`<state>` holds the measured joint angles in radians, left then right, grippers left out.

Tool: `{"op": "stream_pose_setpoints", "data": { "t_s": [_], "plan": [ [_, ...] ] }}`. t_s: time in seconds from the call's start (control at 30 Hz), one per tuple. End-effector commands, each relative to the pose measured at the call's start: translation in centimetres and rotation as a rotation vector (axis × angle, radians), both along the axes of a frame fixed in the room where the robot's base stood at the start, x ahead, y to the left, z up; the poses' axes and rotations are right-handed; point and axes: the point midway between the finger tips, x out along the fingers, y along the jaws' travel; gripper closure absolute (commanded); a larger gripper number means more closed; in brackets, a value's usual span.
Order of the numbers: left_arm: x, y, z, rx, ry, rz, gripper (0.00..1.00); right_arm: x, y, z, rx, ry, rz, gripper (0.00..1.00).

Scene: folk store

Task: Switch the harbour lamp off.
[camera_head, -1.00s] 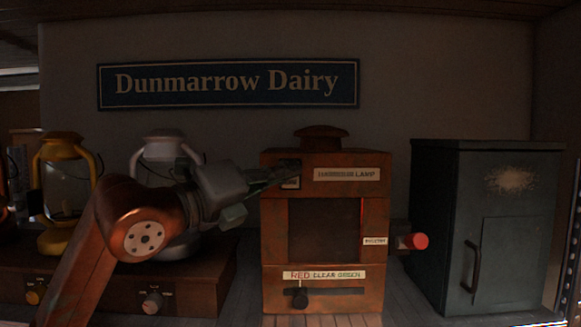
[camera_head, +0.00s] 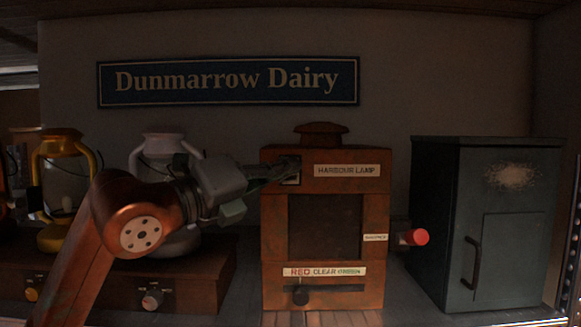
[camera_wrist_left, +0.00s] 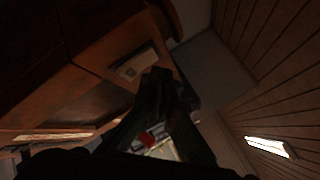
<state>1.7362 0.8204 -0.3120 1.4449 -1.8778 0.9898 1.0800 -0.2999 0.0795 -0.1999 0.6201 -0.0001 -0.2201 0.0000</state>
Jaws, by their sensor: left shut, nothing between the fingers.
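The harbour lamp (camera_head: 376,220) is an orange-brown box with a "HARBOUR LAMP" label, a dark window and a small cap on top. Its window (camera_head: 324,227) looks unlit. A small switch plate (camera_head: 292,180) is at its upper left front; it also shows in the left wrist view (camera_wrist_left: 132,68). My left gripper (camera_head: 284,168) is shut and empty, its fingertips at the switch plate and covering part of it. I cannot tell whether they touch the switch, whose position is hidden. In the left wrist view the closed fingers (camera_wrist_left: 155,85) are dark. My right gripper is not in view.
A red knob (camera_head: 417,237) sticks out of the lamp's right side. A slider (camera_head: 301,297) is under its colour label. A grey-green cabinet (camera_head: 500,230) stands right. Yellow (camera_head: 52,238) and pale (camera_head: 162,143) lanterns stand left, on a wooden base with knobs (camera_head: 200,275).

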Motion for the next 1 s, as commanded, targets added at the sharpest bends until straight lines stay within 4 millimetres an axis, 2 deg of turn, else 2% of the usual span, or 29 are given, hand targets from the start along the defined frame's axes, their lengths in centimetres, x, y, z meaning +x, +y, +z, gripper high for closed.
{"op": "stream_pose_setpoints", "data": {
  "t_s": [0.1,0.53,1.0],
  "plan": [
    [-0.5,0.0,-0.2,0.001,-0.001,0.000,1.00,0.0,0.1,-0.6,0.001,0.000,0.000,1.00],
    [-1.0,0.0,-0.2,0.001,-0.002,0.000,1.00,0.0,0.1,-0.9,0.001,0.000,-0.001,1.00],
    [-5.2,0.0,-0.8,0.000,-0.003,0.000,1.00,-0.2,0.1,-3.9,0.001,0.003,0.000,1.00]
  ]
}}
